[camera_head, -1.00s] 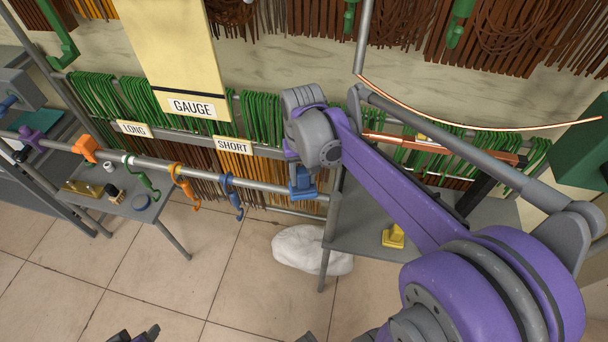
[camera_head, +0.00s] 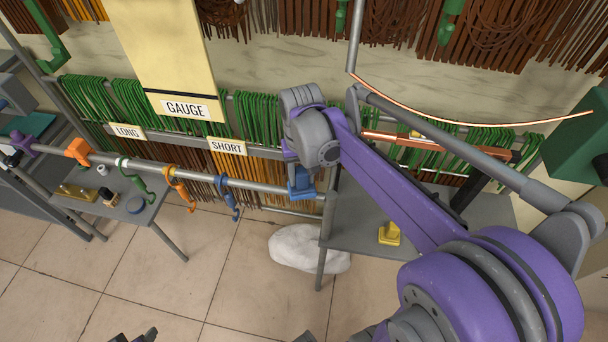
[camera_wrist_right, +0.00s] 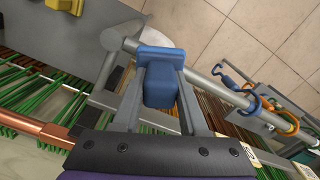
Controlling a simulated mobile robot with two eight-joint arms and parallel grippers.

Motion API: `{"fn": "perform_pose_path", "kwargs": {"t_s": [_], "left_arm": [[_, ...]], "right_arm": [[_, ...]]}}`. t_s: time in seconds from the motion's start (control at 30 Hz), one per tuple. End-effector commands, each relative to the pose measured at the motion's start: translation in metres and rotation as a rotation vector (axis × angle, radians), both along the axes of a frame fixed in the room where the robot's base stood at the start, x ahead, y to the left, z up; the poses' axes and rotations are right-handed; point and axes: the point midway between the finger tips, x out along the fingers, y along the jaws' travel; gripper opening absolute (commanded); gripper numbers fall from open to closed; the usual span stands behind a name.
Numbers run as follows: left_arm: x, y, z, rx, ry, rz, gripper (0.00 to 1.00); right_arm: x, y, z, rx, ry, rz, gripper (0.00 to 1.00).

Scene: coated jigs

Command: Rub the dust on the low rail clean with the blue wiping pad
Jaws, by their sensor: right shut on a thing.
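The low rail (camera_head: 258,188) is a grey bar running across the racks, with coloured hooks and clamps on it. My right gripper (camera_head: 301,172) is over the rail's right end, shut on the blue wiping pad (camera_head: 300,187). The right wrist view shows the pad (camera_wrist_right: 160,88) between the two fingers, at the rail (camera_wrist_right: 218,92) near its end joint. I cannot tell whether it presses on the rail. No dust can be made out. Dark tips at the bottom edge of the head view look like my left gripper (camera_head: 137,337), mostly cut off.
Blue hooks (camera_head: 227,198) and orange hooks (camera_head: 180,188) hang on the rail left of the pad. A grey side table (camera_head: 370,210) carries a yellow block (camera_head: 389,233). A white sack (camera_head: 308,248) lies on the floor. A copper rod (camera_head: 470,124) arcs at the upper right.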

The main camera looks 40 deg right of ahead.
Motion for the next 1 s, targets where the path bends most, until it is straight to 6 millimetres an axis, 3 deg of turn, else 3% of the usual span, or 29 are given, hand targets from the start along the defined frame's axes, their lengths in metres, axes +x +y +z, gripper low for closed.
{"fn": "perform_pose_path", "kwargs": {"t_s": [0.5,1.0], "left_arm": [[-0.001,0.000,-0.002,0.000,0.001,0.000,0.50],[0.000,0.000,0.000,0.000,0.000,0.000,0.50]], "right_arm": [[0.008,0.008,-0.003,0.003,-0.003,0.001,0.00],[-0.005,-0.004,-0.001,0.000,0.000,0.000,0.00]]}}
